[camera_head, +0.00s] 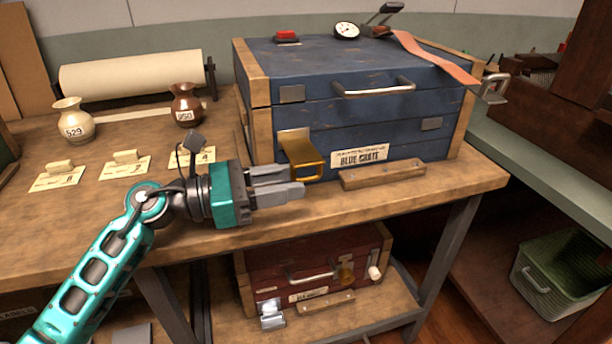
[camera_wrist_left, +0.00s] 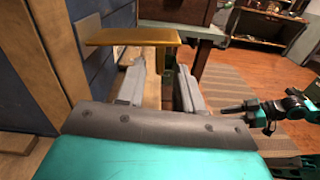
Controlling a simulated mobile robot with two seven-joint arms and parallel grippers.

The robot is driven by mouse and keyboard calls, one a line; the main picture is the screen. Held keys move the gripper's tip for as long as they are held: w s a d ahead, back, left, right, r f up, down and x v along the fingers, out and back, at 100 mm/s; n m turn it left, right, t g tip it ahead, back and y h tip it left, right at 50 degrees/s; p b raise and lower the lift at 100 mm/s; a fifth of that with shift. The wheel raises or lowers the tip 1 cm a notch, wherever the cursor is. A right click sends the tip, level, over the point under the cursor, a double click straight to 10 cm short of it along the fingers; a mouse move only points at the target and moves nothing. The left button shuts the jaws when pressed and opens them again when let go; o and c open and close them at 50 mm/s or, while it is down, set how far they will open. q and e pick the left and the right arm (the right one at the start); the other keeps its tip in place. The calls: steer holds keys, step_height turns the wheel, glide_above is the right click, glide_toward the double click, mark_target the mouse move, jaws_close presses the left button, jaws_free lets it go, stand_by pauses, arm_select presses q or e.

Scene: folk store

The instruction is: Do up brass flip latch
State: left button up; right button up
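The brass flip latch (camera_head: 302,155) is on the left part of the blue crate's (camera_head: 350,125) front, standing out from it below the lid seam. A grey plate (camera_head: 292,94) sits above it on the front. In the left wrist view the latch (camera_wrist_left: 135,36) shows as a flat brass piece just beyond my fingertips. My left gripper (camera_head: 297,182) is open and empty, fingers a little apart, just below and in front of the latch. I cannot tell whether they touch. My right gripper (camera_wrist_left: 232,109) shows small in the left wrist view; its opening is unclear.
A wooden strip (camera_head: 383,175) lies before the crate. A steel clasp (camera_head: 494,88) sticks out on its right. Vases (camera_head: 186,104), tags (camera_head: 122,165) and a paper roll (camera_head: 130,74) stand left. A red case (camera_head: 315,270) is on the lower shelf.

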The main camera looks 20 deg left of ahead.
mark_target(306, 177)
arm_select(q)
steer(key=shift+x, duration=1.9)
steer(key=shift+c, duration=0.5)
jaws_close()
